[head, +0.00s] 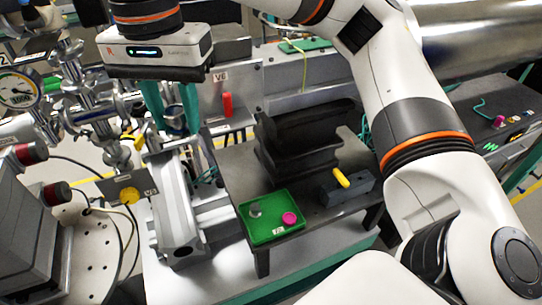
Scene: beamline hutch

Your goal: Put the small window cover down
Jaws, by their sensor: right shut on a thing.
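My right gripper (174,118) hangs at the upper left, fingers pointing down, under a white hand with a green light. Its teal fingers are shut on a small dark round thing between their tips, which I take to be the small window cover; it is mostly hidden and hard to make out against the metal fittings behind. A green tray (272,236) lies on the front of the dark bench (231,188), to the right of and below the gripper. In the tray stand a small grey knobbed piece (255,210) and a magenta round piece (289,218). My left gripper is not in view.
A black stepped holder (300,145) stands at the back of the bench. A dark block (347,190) with a yellow handle (341,177) sits right of the tray. Metal pipework with a gauge (18,90) crowds the left. A red handle (227,104) is below the V6 label.

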